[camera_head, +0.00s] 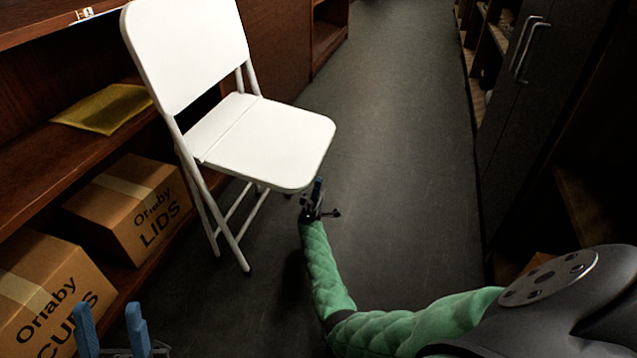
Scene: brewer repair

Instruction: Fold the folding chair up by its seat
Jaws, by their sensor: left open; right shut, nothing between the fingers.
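A white folding chair (266,138) stands unfolded on the floor, its seat flat and its backrest (187,50) at the upper left. My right gripper (318,188) is at the front edge of the seat, near its right front corner. It is shut with nothing in it; I cannot tell whether it touches the seat edge. My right arm comes in from the lower right in a green sleeve. My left gripper (110,322) is at the bottom left edge of the view, open and empty, well away from the chair. Its lower part is cut off.
A brown wooden shelf on the left holds a yellow envelope (103,108), a box marked LIDS (135,205) and a box marked CUPS (48,300). Dark cabinets (530,90) line the right side. The grey floor (400,120) between is clear.

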